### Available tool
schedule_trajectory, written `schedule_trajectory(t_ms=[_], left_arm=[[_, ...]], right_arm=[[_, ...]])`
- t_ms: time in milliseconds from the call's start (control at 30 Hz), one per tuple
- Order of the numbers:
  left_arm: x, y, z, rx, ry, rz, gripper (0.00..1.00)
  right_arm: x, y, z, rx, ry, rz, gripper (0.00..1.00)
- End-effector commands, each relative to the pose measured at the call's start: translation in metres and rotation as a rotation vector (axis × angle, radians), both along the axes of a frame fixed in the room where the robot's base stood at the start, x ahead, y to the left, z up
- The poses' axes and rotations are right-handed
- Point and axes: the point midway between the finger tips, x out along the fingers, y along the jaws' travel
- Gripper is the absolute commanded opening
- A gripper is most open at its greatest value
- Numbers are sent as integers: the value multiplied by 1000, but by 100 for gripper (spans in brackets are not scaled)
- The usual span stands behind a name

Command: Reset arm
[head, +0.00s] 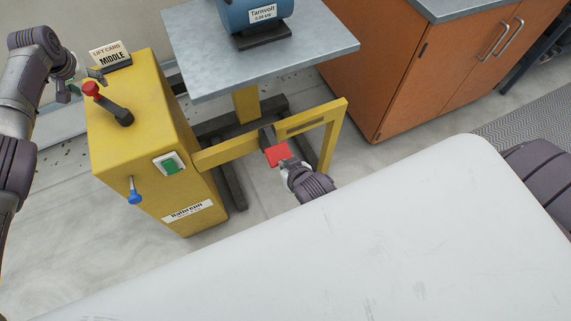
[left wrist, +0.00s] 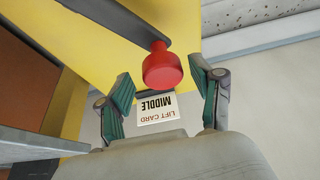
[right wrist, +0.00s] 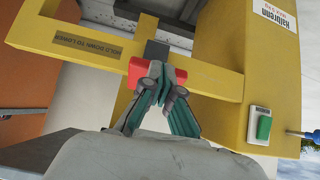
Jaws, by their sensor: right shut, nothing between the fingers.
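My left gripper (head: 82,84) is open beside the lever's red knob (head: 91,89) on the yellow lift housing (head: 140,130). In the left wrist view, the red knob (left wrist: 162,68) shows between the spread fingers, and I cannot tell whether they touch it. My right gripper (right wrist: 158,72) is shut with nothing between its fingers. Its tips are at the red pedal (head: 277,154) on the yellow frame, seeming to touch or nearly touch it. The red pedal also shows in the right wrist view (right wrist: 137,73), partly hidden behind the fingers.
A grey lift table (head: 205,75) carries a blue motor (head: 245,15). A card reading MIDDLE (head: 111,55) stands on the housing. A green switch (head: 170,165) and a blue lever (head: 134,197) are on its side. Orange cabinets (head: 400,80) stand right. My white base fills the foreground.

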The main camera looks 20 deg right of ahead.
Motion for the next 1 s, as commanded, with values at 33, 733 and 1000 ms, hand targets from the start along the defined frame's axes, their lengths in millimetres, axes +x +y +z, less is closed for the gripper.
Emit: schedule_trajectory(t_ms=[33, 733, 1000], left_arm=[[0, 1, -1, 1, 1, 0, 67], [-1, 2, 24, 1, 4, 3, 67], [-1, 1, 46, 1, 4, 2, 67]], right_arm=[[1, -1, 1, -1, -2, -1, 0], [2, -1, 25, -2, -5, -1, 0], [2, -1, 45, -2, -6, -1, 0]])
